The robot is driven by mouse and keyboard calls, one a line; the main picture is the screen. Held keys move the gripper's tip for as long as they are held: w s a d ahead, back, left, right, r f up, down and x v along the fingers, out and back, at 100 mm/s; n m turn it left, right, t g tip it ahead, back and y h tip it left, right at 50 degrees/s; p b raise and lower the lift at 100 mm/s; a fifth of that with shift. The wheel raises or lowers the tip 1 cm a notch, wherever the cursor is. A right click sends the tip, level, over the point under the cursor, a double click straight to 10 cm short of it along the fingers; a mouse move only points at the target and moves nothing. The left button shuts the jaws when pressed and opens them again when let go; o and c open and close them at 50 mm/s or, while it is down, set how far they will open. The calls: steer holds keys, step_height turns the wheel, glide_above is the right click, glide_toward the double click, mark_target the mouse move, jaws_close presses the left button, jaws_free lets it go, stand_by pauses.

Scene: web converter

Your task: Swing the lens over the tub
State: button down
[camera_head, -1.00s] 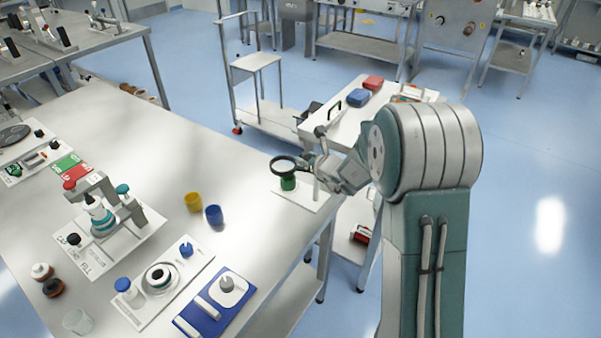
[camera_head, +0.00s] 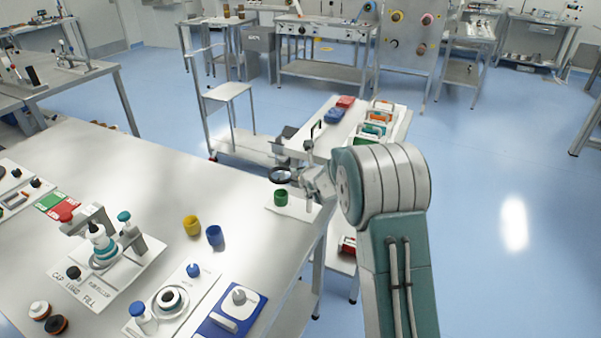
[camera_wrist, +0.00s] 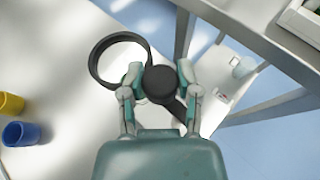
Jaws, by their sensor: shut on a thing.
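The lens (camera_head: 281,176) is a black-rimmed round magnifier on an arm. In the head view it appears just above the green tub (camera_head: 281,198), which stands on a white base plate (camera_head: 298,210). In the wrist view the lens ring (camera_wrist: 93,66) extends left from a black round hub (camera_wrist: 160,85). My gripper (camera_head: 306,177) is at the hub side, its fingers shut on the lens arm; it also shows in the wrist view (camera_wrist: 159,84). The tub is mostly hidden in the wrist view, so I cannot tell whether the lens is centred over it.
A yellow cup (camera_head: 192,226) and a blue cup (camera_head: 215,236) stand left of the plate. A cap-and-fill fixture (camera_head: 105,250) stands farther left. A side table (camera_head: 345,130) with red and blue boxes is behind my arm. The table middle is clear.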

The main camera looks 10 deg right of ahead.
steer(key=shift+c, duration=1.5)
jaws_free()
steer(key=shift+f, duration=0.1)
steer(key=shift+s+r, duration=0.2)
steer(key=shift+r, duration=0.05)
steer(key=v, duration=1.1)
steer(key=shift+s, duration=0.15)
